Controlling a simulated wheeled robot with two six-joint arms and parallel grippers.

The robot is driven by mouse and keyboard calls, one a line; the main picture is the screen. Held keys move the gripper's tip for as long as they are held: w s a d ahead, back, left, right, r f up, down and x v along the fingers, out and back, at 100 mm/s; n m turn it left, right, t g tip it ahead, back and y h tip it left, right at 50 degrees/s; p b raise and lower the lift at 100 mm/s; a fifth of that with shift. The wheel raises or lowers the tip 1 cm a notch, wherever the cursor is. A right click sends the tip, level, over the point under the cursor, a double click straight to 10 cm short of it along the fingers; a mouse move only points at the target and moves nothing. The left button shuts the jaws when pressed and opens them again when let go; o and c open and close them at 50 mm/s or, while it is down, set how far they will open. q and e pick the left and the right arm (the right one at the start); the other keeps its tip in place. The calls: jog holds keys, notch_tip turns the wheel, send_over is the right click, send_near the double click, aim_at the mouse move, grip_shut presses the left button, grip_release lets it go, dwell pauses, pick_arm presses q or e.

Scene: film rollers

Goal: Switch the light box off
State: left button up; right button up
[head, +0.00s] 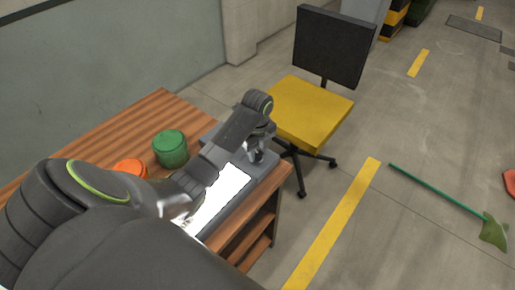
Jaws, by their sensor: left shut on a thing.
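The light box (233,212) is a grey, flat unit on the wooden table, with a bright white panel (222,196) that looks lit. My left arm reaches across it from the left and partly covers it. My left gripper (256,157) points down at the far right end of the light box. It is shut on a small part there, which looks like the box's switch; the fingers mostly hide it. My right gripper is not in view.
A green round container (170,148) and an orange one (130,168) stand on the wooden table (120,125), left of the box. A yellow-seated chair (310,112) stands behind the table. A green broom (440,190) lies on the open floor at right.

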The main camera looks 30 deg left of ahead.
aim_at(258, 152)
pick_arm(q)
jog(key=n+p, duration=0.2)
jog(key=p, duration=0.1)
jog(key=n+p, duration=0.5)
jog(key=p, duration=0.1)
jog(key=shift+r+n+p, duration=0.3)
jog(key=shift+w+f+n+p, duration=0.1)
jog(key=shift+f+n+p, duration=0.1)
jog(key=shift+n+p, duration=1.3)
jog(key=shift+n, duration=0.3)
jog(key=o, duration=1)
notch_tip(258, 152, up, 17)
jog(key=shift+r+b, duration=0.2)
jog(key=shift+b, duration=0.1)
